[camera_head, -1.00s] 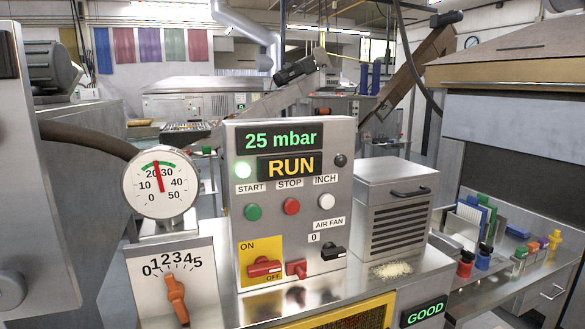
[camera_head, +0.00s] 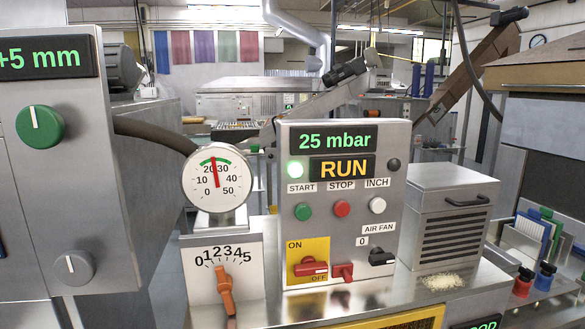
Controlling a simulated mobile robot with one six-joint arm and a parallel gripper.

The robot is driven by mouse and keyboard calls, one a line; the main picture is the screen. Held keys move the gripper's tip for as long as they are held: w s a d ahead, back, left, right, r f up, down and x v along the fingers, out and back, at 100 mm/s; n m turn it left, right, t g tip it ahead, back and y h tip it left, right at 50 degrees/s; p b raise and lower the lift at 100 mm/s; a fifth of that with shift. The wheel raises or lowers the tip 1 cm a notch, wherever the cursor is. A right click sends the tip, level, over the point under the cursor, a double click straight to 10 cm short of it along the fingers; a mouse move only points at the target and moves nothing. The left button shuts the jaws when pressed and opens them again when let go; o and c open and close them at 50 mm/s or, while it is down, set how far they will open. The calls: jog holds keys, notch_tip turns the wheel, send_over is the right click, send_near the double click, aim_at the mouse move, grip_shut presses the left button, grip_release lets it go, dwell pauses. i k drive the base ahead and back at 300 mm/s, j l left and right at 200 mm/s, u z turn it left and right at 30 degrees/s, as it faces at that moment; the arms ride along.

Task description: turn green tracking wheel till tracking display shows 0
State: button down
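The green tracking wheel (camera_head: 40,126) is a round knob with a white line pointing about straight up, on the grey cabinet at the left. The tracking display (camera_head: 45,58) above it reads "+5 mm" in green and is partly cut off by the left edge. My gripper is not in view.
A grey knob (camera_head: 66,267) sits below the green wheel. To the right are a pressure gauge (camera_head: 217,186), an orange lever (camera_head: 225,290) on a 0 to 5 scale, and a control panel (camera_head: 340,225) showing "25 mbar" and "RUN". A louvred box (camera_head: 452,225) stands farther right.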

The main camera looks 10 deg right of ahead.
aim_at(39, 127)
jog(key=k+j+u, duration=0.1)
jog(key=u, duration=0.4)
jog(key=j+u, duration=0.25)
jog(key=u, duration=0.25)
